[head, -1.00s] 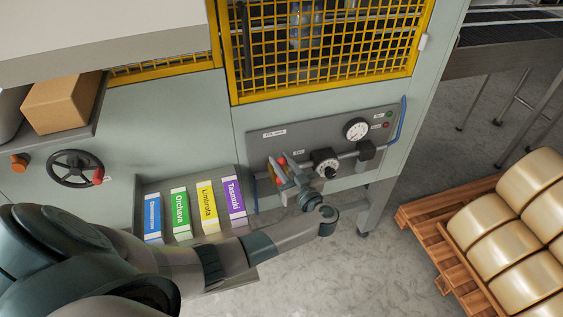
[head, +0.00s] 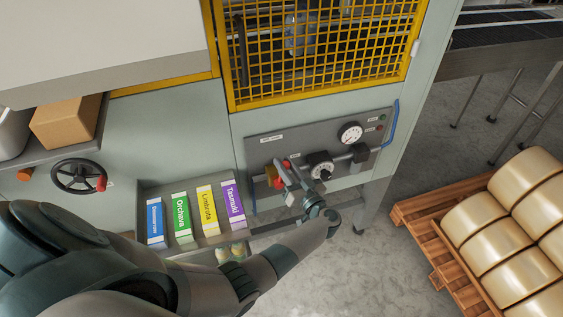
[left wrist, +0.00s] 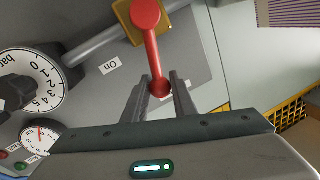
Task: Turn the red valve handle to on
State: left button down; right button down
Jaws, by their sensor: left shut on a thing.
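The red valve handle (left wrist: 152,45) shows best in the left wrist view, a red lever running from a round hub on a yellow valve body (left wrist: 126,20) to a rounded end. My left gripper (left wrist: 160,88) is shut on the rounded end, one finger on each side. An "On" label (left wrist: 110,66) is on the grey panel beside the handle. In the head view, my left gripper (head: 281,172) is at the left part of the panel (head: 258,152), where it partly hides the handle (head: 287,163). My right gripper is not in view.
A black-and-white dial (head: 321,165) and a round gauge (head: 350,132) sit right of my left gripper. Coloured cartons (head: 205,207) stand in a rack at left. A black handwheel (head: 80,176) is farther left. A loaded wooden pallet (head: 420,212) stands at right.

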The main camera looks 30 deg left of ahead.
pick_arm(q)
jog(key=shift+w+d+f+m, duration=0.4)
jog(key=shift+w+d+m, duration=0.15)
jog(key=shift+m, duration=0.5)
jog(key=shift+w+d+f+m, duration=0.35)
jog(key=shift+w+d+m, duration=0.2)
jog(key=shift+m, duration=0.5)
jog(key=c, duration=1.5)
grip_release()
jog(key=shift+o, duration=0.2)
